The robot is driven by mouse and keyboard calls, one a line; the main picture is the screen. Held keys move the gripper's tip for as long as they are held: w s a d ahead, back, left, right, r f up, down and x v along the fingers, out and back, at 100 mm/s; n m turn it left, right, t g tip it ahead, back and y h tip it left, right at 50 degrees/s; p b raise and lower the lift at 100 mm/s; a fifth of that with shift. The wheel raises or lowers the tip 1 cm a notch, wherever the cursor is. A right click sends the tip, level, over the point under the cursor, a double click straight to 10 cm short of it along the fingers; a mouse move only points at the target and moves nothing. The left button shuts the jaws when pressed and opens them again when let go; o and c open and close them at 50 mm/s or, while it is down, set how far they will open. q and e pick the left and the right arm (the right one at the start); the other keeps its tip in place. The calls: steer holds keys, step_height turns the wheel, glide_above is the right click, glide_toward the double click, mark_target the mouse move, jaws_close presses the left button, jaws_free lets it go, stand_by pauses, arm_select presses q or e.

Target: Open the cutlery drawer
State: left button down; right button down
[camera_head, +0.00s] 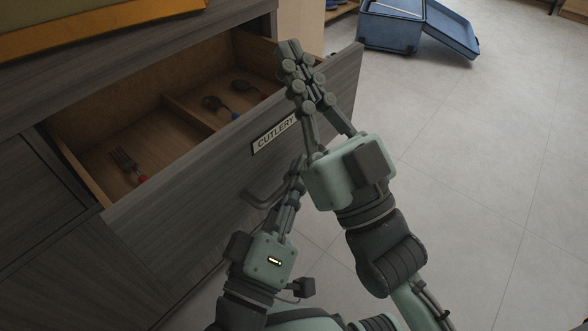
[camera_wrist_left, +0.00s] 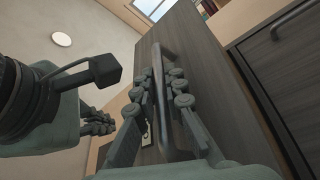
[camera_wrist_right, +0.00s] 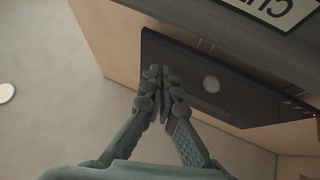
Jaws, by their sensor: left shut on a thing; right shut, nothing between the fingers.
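The cutlery drawer (camera_head: 215,165) stands pulled out from the grey wood cabinet, with a "CUTLERY" label (camera_head: 275,133) on its front. Inside lie a fork (camera_head: 127,166) in the left compartment and two spoons (camera_head: 216,104) in the right one. My left gripper (camera_head: 297,172) is shut on the drawer handle (camera_head: 262,198), a dark bar that also shows between its fingers in the left wrist view (camera_wrist_left: 167,105). My right gripper (camera_head: 291,50) is shut and empty above the right end of the drawer front; in the right wrist view its fingertips (camera_wrist_right: 160,72) meet.
A yellow-edged object (camera_head: 100,27) lies on the cabinet top. A blue open case (camera_head: 415,28) stands on the floor at the back right. Grey tiled floor to the right is clear. Another cabinet handle (camera_wrist_left: 298,17) shows in the left wrist view.

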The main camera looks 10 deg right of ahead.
arm_select(q)
steer(key=c, duration=1.6)
jaws_free()
steer(key=shift+v, duration=3.8)
